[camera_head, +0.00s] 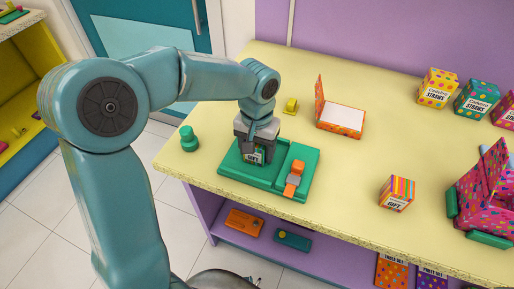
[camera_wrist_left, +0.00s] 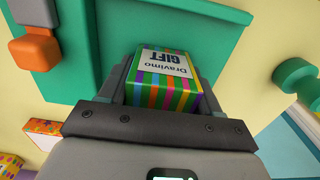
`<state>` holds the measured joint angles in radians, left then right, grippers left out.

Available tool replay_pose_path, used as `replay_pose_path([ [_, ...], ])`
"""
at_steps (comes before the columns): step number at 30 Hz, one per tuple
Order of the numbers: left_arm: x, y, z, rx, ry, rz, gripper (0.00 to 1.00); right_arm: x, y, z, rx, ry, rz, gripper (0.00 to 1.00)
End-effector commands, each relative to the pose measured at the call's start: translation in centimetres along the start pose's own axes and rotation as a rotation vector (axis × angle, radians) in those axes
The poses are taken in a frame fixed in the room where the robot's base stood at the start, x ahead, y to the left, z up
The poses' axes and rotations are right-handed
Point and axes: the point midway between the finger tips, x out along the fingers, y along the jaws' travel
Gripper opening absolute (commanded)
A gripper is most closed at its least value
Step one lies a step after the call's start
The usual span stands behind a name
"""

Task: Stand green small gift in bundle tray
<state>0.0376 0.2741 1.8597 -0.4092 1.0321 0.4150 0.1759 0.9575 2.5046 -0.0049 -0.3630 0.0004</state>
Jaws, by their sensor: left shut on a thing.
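My left gripper (camera_head: 256,148) is shut on a small striped gift with green edges (camera_head: 253,158). It holds the gift label-side visible over the left part of the green bundle tray (camera_head: 234,167). In the left wrist view the gift (camera_wrist_left: 166,90), labelled "Dravimo GIFT", sits between the fingers, with the green tray (camera_wrist_left: 105,25) behind it. The gift's lower end is close to the tray floor; I cannot tell whether it touches. My right gripper is not in view.
An orange and grey piece (camera_head: 294,178) lies on the tray's right part. A green knobbed object (camera_head: 188,139) stands left of the tray. An open orange box (camera_head: 340,117), a yellow item (camera_head: 291,106) and another striped gift (camera_head: 397,193) stand on the table. Bare tabletop lies right of the tray.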

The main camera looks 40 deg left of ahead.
Motion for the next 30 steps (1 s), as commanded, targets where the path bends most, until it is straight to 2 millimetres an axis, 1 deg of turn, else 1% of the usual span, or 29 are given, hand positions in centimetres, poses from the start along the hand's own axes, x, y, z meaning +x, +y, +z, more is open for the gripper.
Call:
replay_pose_path([
  [3,0.0,0.0,0.0,0.000,0.001,0.000,0.23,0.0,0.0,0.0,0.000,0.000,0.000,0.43],
  [7,0.5,0.0,0.0,0.000,0.001,0.000,0.23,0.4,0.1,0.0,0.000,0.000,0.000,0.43],
  [8,0.3,0.0,0.0,0.001,0.000,0.000,0.73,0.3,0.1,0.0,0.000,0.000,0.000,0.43],
  [9,0.3,0.0,0.0,0.001,0.000,0.000,0.86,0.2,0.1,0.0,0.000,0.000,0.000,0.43],
  [10,0.3,0.0,0.0,0.001,0.000,0.000,0.88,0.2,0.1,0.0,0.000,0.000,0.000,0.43],
  [17,0.3,0.0,0.0,0.001,0.000,0.000,0.88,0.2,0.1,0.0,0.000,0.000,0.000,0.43],
  [21,-0.6,0.0,0.0,0.001,0.002,0.000,0.88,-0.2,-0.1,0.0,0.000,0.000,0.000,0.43],
  [23,-1.5,0.1,-0.1,0.001,0.004,0.000,0.88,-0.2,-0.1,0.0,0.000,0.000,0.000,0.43],
  [30,-7.2,0.1,-0.1,0.001,0.005,0.001,0.88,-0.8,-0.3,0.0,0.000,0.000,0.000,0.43],
])
